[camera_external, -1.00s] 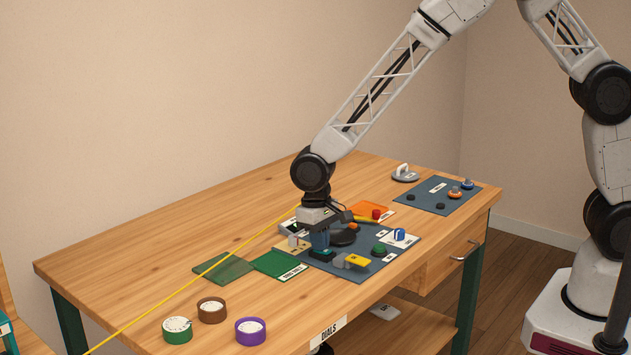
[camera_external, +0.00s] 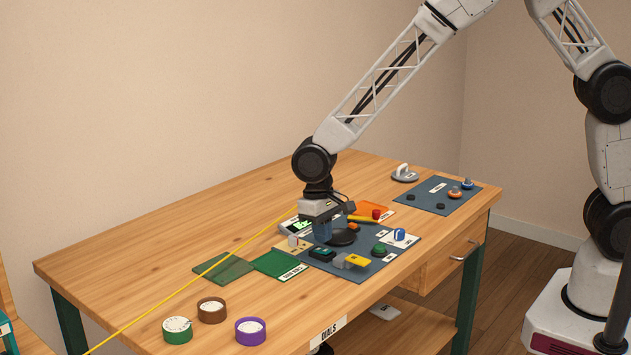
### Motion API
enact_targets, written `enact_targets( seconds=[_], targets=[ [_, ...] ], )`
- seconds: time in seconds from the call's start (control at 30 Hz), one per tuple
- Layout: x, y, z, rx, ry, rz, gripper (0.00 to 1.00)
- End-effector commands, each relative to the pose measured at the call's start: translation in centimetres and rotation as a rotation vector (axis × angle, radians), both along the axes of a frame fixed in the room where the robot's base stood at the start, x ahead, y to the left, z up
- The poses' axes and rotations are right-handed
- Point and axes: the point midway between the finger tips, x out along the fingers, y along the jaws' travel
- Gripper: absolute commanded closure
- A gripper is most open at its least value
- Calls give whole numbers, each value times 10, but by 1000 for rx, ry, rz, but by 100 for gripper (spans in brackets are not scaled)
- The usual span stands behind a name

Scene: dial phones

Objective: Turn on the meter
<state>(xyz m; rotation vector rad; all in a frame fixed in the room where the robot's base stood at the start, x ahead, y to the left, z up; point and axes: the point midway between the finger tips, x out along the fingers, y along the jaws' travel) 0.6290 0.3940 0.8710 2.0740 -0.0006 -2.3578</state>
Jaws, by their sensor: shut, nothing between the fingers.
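A pale device with a lit green display (camera_external: 302,225), which looks like the meter, sits at the back left of the blue-grey mat (camera_external: 352,272). My gripper (camera_external: 322,241) is shut and empty, pointing down just right of and in front of this device. It hides part of the mat's middle. A small dark box with a teal face (camera_external: 322,254) lies just below the fingertips in the picture. A round black piece (camera_external: 342,237) is right beside the fingers. The writing on the display is too small to read surely.
A yellow-and-grey piece (camera_external: 352,261), a green knob (camera_external: 379,249) and a blue knob (camera_external: 400,235) stand on the mat. Green sheets (camera_external: 275,264) lie to the left. Brown (camera_external: 211,310), green and purple dials are at front left. The table's back left is clear.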

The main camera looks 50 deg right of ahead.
Motion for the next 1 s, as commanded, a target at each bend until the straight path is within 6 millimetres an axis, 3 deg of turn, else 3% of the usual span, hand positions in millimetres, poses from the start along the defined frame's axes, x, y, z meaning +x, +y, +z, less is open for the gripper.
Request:
enact_targets(
  seconds=[0.5, 0.7, 1.0],
  targets=[
    [15, 2, 90, 8, -13, -1, 100],
    [17, 2, 110, 8, -13, -1, 100],
    [18, 2, 117, 7, -12, -1, 100]
  ],
)
